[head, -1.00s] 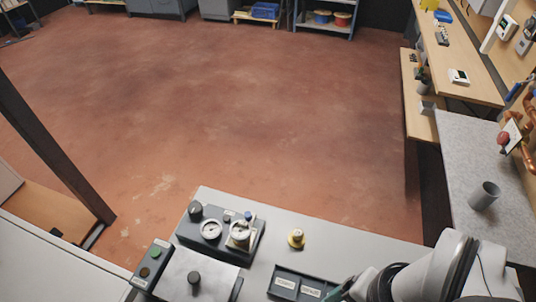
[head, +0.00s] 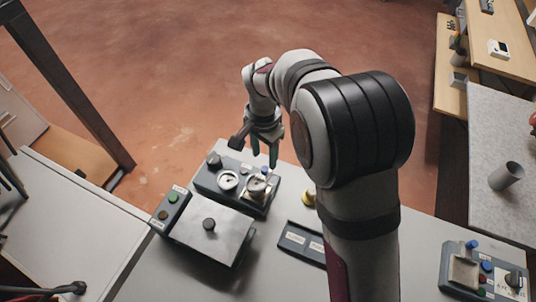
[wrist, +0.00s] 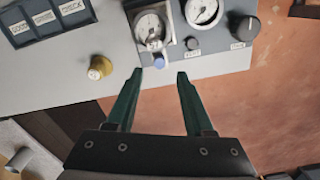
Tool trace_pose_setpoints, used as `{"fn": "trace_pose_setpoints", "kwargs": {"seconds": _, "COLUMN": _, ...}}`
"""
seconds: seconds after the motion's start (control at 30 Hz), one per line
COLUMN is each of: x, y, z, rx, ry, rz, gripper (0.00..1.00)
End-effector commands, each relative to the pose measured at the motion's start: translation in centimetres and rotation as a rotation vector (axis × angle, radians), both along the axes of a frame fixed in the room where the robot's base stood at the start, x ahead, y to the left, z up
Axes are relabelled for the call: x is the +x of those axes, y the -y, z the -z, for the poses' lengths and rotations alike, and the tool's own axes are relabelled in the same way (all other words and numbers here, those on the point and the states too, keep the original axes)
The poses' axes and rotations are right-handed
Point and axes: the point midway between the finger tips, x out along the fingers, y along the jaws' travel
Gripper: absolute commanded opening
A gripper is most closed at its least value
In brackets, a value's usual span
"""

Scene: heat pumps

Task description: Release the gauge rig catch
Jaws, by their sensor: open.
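The gauge rig (head: 207,183) is a dark box on the grey bench with two round white dials and a black knob. In the wrist view the rig (wrist: 219,43) is at the top. A pale frame (wrist: 168,13) surrounds one dial there, with a blue-tipped piece (wrist: 157,61) at its near edge, which looks like the catch. My gripper (head: 254,152) is at the rig's far side in the head view. In the wrist view my gripper (wrist: 160,74) is open and empty, its green fingertips just short of the blue tip. I cannot tell its height or any contact.
A yellow knob-like piece (wrist: 98,68) stands beside the rig, near a dark labelled tray (head: 289,241). A metal-topped unit (head: 207,237) and a box with green and brown buttons (head: 168,207) adjoin the rig. Another control box (head: 482,272) is at lower right.

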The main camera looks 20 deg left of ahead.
Motion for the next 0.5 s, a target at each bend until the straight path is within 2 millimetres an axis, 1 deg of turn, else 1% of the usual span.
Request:
{"fn": "trace_pose_setpoints", "kwargs": {"seconds": 0.03, "x": -0.1, "y": 0.1, "z": 1.3, "rx": -0.003, "ry": -0.004, "rz": 0.001, "gripper": 0.53}}
{"fn": "trace_pose_setpoints", "kwargs": {"seconds": 0.1, "x": -0.1, "y": 0.1, "z": 2.8, "rx": -0.001, "ry": -0.003, "rz": 0.0, "gripper": 0.53}}
{"fn": "trace_pose_setpoints", "kwargs": {"seconds": 0.2, "x": 0.0, "y": 0.0, "z": 4.2, "rx": 0.0, "ry": -0.002, "rz": 0.001, "gripper": 0.53}}
{"fn": "trace_pose_setpoints", "kwargs": {"seconds": 0.33, "x": 0.0, "y": 0.0, "z": 5.1, "rx": 0.001, "ry": -0.001, "rz": 0.0, "gripper": 0.53}}
{"fn": "trace_pose_setpoints", "kwargs": {"seconds": 0.5, "x": 0.0, "y": 0.0, "z": 5.3, "rx": 0.002, "ry": 0.001, "rz": 0.0, "gripper": 0.53}}
